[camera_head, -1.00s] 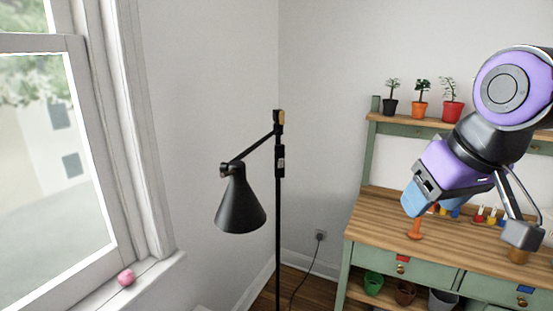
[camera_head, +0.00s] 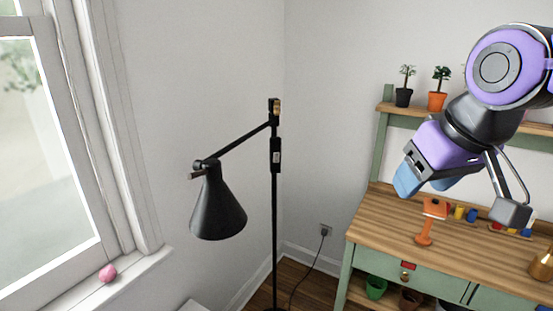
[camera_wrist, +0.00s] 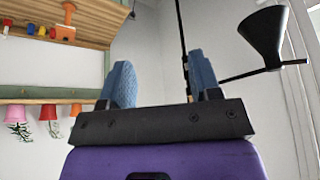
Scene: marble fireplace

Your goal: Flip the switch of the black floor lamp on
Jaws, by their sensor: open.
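The black floor lamp (camera_head: 274,215) stands in the corner, with a thin upright pole, a side arm and a cone shade (camera_head: 217,208) hanging to the left. A small box with a light mark, perhaps the switch (camera_head: 276,156), sits on the pole below the top joint. My gripper (camera_head: 425,185) is to the right of the lamp, in front of the workbench, apart from both. In the wrist view its two blue fingers (camera_wrist: 160,88) are spread with nothing between them. The lamp's shade (camera_wrist: 265,35) and pole appear there upside down, behind and right of the fingers.
A green workbench with a wooden top (camera_head: 375,215) stands at the right, holding an orange object (camera_head: 426,235) and small colored items. Potted plants (camera_head: 437,95) stand on its shelf. A window with a pink ball (camera_head: 107,273) on its sill is at left. Space between lamp and gripper looks clear.

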